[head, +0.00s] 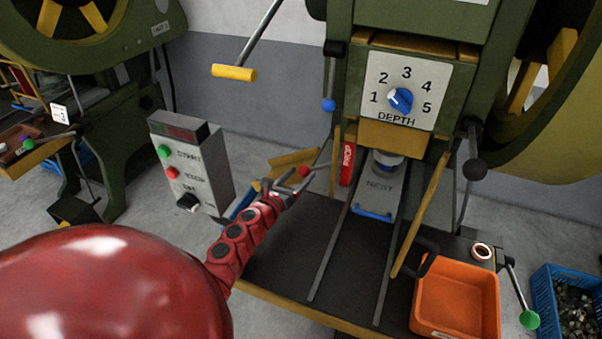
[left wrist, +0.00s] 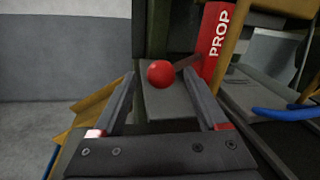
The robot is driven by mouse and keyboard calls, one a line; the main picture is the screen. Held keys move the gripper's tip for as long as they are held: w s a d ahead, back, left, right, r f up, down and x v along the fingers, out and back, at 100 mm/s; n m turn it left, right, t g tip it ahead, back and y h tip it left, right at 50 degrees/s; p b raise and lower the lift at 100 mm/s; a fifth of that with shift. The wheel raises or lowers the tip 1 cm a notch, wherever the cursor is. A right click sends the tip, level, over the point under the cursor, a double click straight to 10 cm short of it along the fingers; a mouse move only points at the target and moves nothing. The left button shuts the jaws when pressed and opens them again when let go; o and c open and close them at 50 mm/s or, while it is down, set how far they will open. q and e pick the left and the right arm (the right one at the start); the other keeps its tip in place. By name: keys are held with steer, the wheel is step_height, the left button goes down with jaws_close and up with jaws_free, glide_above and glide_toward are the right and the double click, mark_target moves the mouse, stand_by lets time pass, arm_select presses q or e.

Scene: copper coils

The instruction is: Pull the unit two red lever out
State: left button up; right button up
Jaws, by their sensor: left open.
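The red lever shows as a red ball knob (head: 304,171) at the left side of the big green press. In the left wrist view the knob (left wrist: 161,73) sits between the tips of my two fingers, with a dark rod running right from it toward a red block marked PROP (left wrist: 215,45). My left gripper (head: 291,182) is open, with its fingers on either side of the knob and a gap to each. I cannot tell how deep the knob is between them. My right gripper is not in view.
A grey control box (head: 190,163) with buttons stands left of my arm. The press has a depth dial (head: 400,100), a blue-handled NEST slide (head: 378,190) and rails. An orange bin (head: 456,300) and a green-knobbed lever (head: 529,319) are at the right.

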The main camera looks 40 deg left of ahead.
arm_select(q)
steer(key=shift+w+d, duration=0.1)
steer(key=shift+w, duration=0.4)
jaws_close()
stand_by(1.2)
